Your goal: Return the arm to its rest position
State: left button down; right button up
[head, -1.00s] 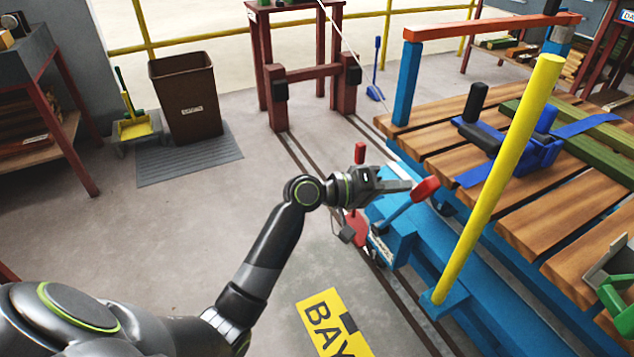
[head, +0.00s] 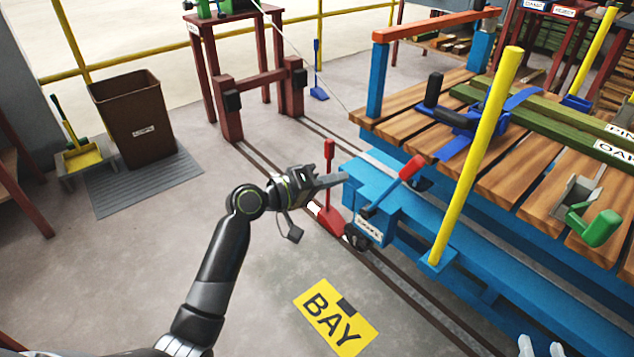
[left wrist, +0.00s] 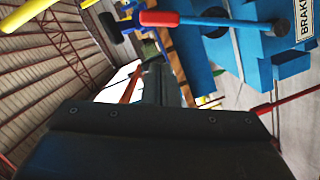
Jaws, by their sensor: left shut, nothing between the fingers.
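My left gripper (head: 332,181) is at the end of my dark arm, in the middle of the head view. It is shut with nothing in it, and its grey fingertips point right toward the blue cart (head: 385,185). A lever with a red handle (head: 411,167) rises from the cart's near end, just right of the fingertips and apart from them in the picture. In the left wrist view, my dark gripper (left wrist: 155,85) fills the lower middle, and the red-handled lever (left wrist: 160,18) shows above it beside a BRAKE label (left wrist: 305,20).
A yellow post (head: 475,160) stands on the cart's near side. A red upright lever (head: 329,165) stands behind my gripper. Rails run along the floor beneath. A brown bin (head: 140,115) stands at left. The floor near the BAY sign (head: 336,318) is clear.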

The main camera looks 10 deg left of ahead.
jog(key=shift+s+a+f, duration=0.25)
jog(key=shift+s+f, duration=0.05)
jog(key=shift+f, duration=0.1)
